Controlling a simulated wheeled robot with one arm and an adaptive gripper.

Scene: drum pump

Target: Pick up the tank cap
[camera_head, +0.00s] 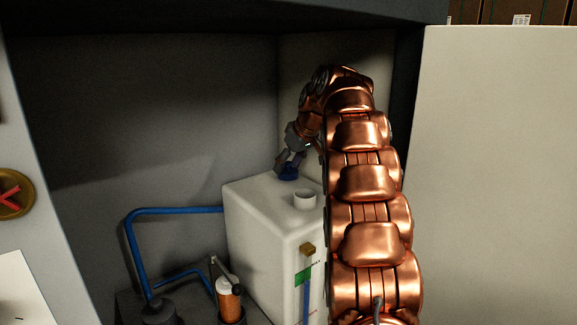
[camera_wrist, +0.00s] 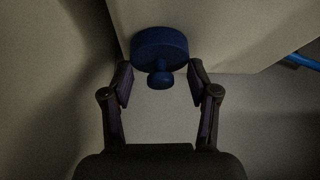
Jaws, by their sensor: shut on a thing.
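The tank cap (camera_head: 289,173) is a dark blue disc with a small knob. It is at the far part of the white tank's (camera_head: 262,205) top, behind the tank's open white neck (camera_head: 305,199). I cannot tell whether it touches the tank top. My gripper (camera_head: 290,161) is shut on the cap from above. In the wrist view the cap (camera_wrist: 160,46) is in front of my gripper (camera_wrist: 160,80), with its knob between the two fingers. Shadow makes the finger contact hard to see.
Walls of a grey recess stand close behind and right of the tank. A blue pipe (camera_head: 178,210) runs left of it. An orange and white cylinder (camera_head: 228,296) stands at the front left. A brass fitting (camera_head: 307,248) is on the tank's front.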

